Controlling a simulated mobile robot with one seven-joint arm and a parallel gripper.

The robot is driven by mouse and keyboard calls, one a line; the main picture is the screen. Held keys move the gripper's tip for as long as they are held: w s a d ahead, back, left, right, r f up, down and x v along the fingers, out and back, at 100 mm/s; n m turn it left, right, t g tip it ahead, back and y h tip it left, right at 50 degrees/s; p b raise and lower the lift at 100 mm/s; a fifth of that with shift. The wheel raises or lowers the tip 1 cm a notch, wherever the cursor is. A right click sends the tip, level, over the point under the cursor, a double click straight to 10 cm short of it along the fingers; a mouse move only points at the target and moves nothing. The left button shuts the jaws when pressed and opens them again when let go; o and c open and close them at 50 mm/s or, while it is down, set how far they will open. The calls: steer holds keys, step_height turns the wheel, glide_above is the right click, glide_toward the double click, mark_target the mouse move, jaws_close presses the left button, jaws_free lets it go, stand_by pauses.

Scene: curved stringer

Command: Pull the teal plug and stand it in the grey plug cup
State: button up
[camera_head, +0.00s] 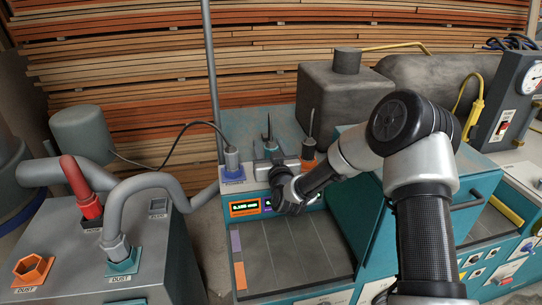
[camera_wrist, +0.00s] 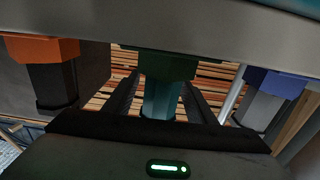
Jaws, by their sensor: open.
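The teal plug (camera_wrist: 161,100) sits in a dark green socket (camera_wrist: 160,65) in the wrist view, which shows it upside down. My gripper (camera_wrist: 162,92) is open, with one dark finger on each side of the plug. I cannot tell whether either finger touches it. In the head view, my gripper (camera_head: 277,168) is at the front of the socket row, and the teal plug (camera_head: 271,146) is partly hidden behind it. A small grey square holder (camera_head: 158,207) on the left cabinet may be the grey plug cup; it looks empty.
A grey plug (camera_head: 232,158) in a blue socket and a dark plug (camera_head: 309,150) in an orange socket flank the teal one. A teal cabinet (camera_head: 357,205) stands right of the grey panel.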

steer(key=c, duration=1.2)
